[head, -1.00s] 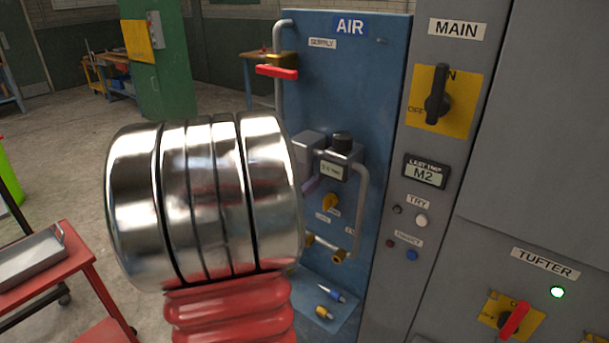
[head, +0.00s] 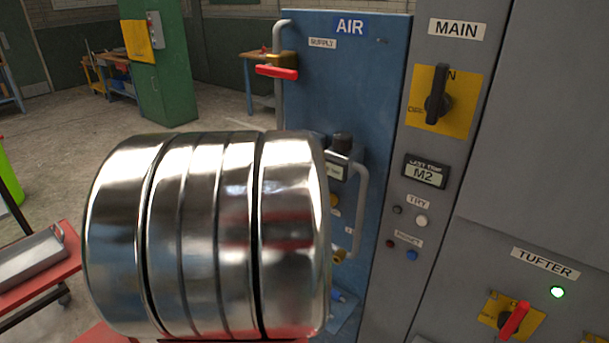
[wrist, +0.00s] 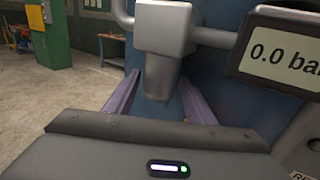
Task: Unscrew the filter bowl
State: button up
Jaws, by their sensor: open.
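In the wrist view the grey filter bowl (wrist: 157,72) hangs below the filter's blocky head (wrist: 165,26) on the blue panel. The two purple fingers of my gripper (wrist: 159,82) are open, one on each side of the bowl's lower part. Gaps show between the fingers and the bowl, and I see no contact. In the head view my shiny arm link hides the filter and my gripper.
A display (wrist: 282,42) reading 0.0 bar sits close to the right of the filter. The AIR panel (head: 335,80) carries a red supply handle (head: 277,71), set crosswise. The grey MAIN cabinet (head: 450,190) stands right. A red cart (head: 50,275) with a tray is at left.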

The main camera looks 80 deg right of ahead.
dwell(0.4)
jog(key=shift+r, duration=1.5)
jog(key=shift+c, duration=0.3)
jog(key=c, duration=1)
jog(key=shift+o, duration=0.2)
jog(key=shift+w+m+g, duration=0.1)
jog(key=shift+m+g, duration=1.2)
jog(key=shift+g, duration=0.7)
jog(key=shift+m+g+y, duration=0.3)
jog(key=shift+m+g, duration=0.1)
jog(key=shift+g, duration=0.2)
jog(key=shift+m+g+y, duration=0.5)
jog(key=shift+m+g, duration=0.4)
jog(key=shift+g, duration=0.5)
